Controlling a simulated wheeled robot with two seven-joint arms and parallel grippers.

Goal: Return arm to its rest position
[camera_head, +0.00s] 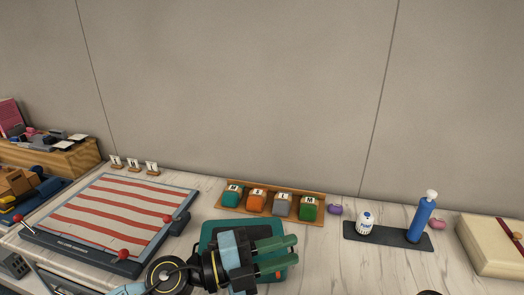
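My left arm comes in at the bottom centre, and its gripper (294,250) points right over a green tray (209,232). Its two green fingers are a little apart, with no object visible between them. The gripper and wrist hide much of the tray, and a small orange-red spot shows beside the lower finger. My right gripper cannot be made out; only a small dark shape shows at the bottom edge, right of centre.
A wooden rack (268,213) holds several coloured blocks behind the tray. A red-striped board (115,215) lies left. A dark mat (384,235) carries a white container (366,223) and a blue bottle (421,221). A cream box (490,245) stands right. Bare marble lies before the mat.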

